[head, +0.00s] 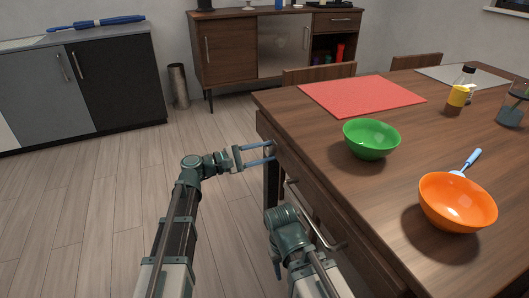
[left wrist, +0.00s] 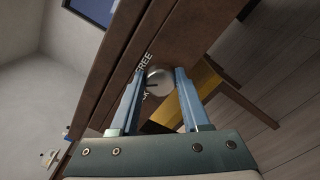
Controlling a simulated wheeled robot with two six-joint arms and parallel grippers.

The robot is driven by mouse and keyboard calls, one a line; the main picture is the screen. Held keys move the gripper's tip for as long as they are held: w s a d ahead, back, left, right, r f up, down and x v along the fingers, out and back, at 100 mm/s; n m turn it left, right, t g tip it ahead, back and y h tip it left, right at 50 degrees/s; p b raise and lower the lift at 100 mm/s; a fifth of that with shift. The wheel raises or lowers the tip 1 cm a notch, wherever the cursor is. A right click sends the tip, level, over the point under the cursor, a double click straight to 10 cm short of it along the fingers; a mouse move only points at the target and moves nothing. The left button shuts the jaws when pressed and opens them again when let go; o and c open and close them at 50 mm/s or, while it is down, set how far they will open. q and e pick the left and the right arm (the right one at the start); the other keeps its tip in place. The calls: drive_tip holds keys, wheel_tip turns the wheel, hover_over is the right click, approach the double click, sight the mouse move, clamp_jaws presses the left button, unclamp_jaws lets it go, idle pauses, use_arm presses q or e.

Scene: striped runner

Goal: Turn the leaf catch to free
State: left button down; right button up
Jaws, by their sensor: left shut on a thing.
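The leaf catch (left wrist: 159,81) is a pale round knob with a dark mark, on the brown side of the wooden table. In the left wrist view, the word FREE stands beside it, and another label is partly hidden behind a finger. My left gripper (head: 273,155) is at the table's near left side in the head view. Its blue fingers (left wrist: 160,83) lie on either side of the knob, shut on it. In the head view the catch itself is too small to tell. My right arm is low beside the table, and its gripper (head: 277,267) is mostly hidden.
The table (head: 330,170) carries a green bowl (head: 371,139), an orange bowl (head: 457,202), a red mat (head: 362,95) and a yellow bottle (head: 461,88). A long metal handle (head: 314,217) sticks out from its side near my right arm. The floor to the left is clear.

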use_arm(q)
drive_tip(key=m, duration=0.4)
drive_tip(key=shift+s+f+m, duration=0.1)
drive_tip(key=shift+m, duration=2)
drive_tip(key=shift+c, duration=1.9)
unclamp_jaws()
drive_tip(key=v, duration=1.4)
